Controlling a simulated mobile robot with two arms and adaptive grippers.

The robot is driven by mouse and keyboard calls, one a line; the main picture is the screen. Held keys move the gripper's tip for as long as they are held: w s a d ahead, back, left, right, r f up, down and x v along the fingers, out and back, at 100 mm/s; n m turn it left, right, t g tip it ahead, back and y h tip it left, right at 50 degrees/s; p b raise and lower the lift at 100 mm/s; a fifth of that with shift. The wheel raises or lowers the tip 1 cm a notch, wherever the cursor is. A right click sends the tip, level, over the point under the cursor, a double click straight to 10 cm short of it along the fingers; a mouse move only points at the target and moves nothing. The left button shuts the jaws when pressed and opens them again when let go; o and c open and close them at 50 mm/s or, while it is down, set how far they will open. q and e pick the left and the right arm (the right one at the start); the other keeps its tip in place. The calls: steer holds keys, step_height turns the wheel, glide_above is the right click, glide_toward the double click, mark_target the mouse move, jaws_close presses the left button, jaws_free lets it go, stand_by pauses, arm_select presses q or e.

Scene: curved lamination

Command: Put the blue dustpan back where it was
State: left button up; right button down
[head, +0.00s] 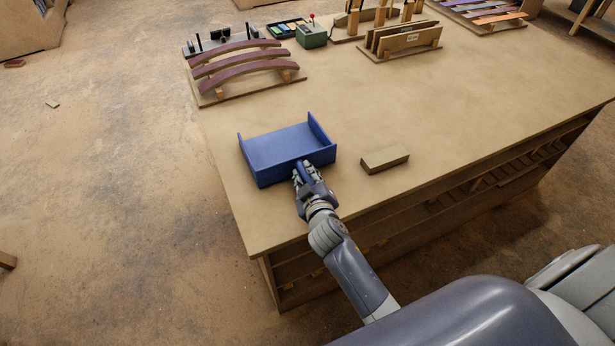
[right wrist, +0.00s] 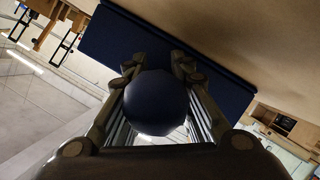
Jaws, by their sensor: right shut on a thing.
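The blue dustpan (head: 278,150) is at the near left corner area of the workbench top (head: 400,215), its open side facing the back of the bench. My right gripper (head: 303,170) is at its near side, shut on its handle. In the right wrist view the round end of the blue handle (right wrist: 157,102) sits between the fingers (right wrist: 158,70), with the dark blue back of the pan (right wrist: 120,45) beyond. I cannot tell whether the pan touches the bench. My left gripper is not in view.
A wooden block (head: 385,159) lies just right of the dustpan. A rack with curved reddish strips (head: 240,70) stands behind it. A green box (head: 312,37) and a stand with upright boards (head: 403,40) are at the back. The bench middle is clear.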

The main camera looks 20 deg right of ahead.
steer(key=shift+s+a+r, duration=0.1)
steer(key=shift+s+a, duration=0.1)
steer(key=c, duration=1.4)
jaws_free()
steer(key=shift+f, duration=0.2)
steer(key=shift+r, duration=0.25)
steer(key=b+v, duration=0.1)
steer(key=v, duration=1.1)
